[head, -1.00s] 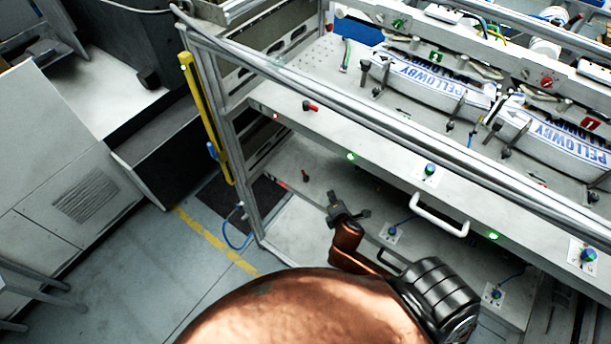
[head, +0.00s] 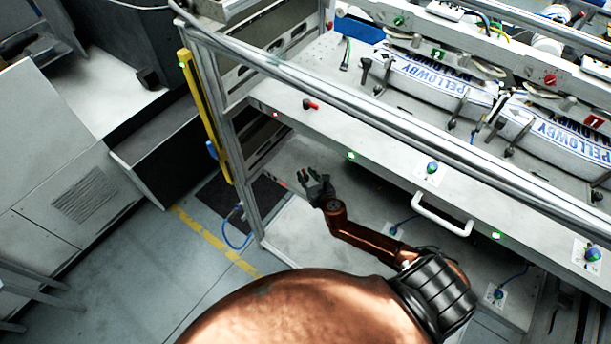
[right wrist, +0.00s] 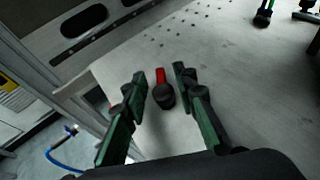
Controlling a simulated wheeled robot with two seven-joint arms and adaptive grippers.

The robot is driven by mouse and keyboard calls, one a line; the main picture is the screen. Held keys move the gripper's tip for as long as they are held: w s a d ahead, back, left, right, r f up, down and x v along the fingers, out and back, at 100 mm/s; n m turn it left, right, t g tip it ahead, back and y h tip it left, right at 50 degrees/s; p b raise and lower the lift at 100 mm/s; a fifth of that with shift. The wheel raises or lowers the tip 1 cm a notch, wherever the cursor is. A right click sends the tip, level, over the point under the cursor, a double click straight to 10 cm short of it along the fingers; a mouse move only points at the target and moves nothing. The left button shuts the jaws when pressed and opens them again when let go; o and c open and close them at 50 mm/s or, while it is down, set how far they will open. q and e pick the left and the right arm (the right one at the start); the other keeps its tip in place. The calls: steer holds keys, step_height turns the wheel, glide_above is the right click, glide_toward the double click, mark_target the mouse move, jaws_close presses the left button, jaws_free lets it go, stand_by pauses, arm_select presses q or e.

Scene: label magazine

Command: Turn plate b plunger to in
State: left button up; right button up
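A small plunger with a black round knob and a red lever (right wrist: 162,92) stands on a pale plate in the right wrist view. The red lever points towards the top of that view. My right gripper (right wrist: 154,84) is open, with one green-and-black finger on each side of the plunger; I see gaps and no clear contact. In the head view my right gripper (head: 308,178) is over the lower shelf and hides this plunger. A similar red-and-black plunger (head: 310,104) sits on the upper shelf. No label shows which is plate b. My left gripper is not in view.
The upper shelf's front (head: 390,160) and a metal frame rail (head: 330,88) run above my right arm. A white handle (head: 441,214) and blue-topped knobs (head: 432,168) lie to the right. A frame post (head: 232,160) stands left of the gripper.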

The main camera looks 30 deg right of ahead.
steer(key=shift+w+f, duration=0.1)
steer(key=shift+w, duration=0.15)
steer(key=shift+c, duration=0.7)
jaws_close()
steer(key=shift+h, duration=0.3)
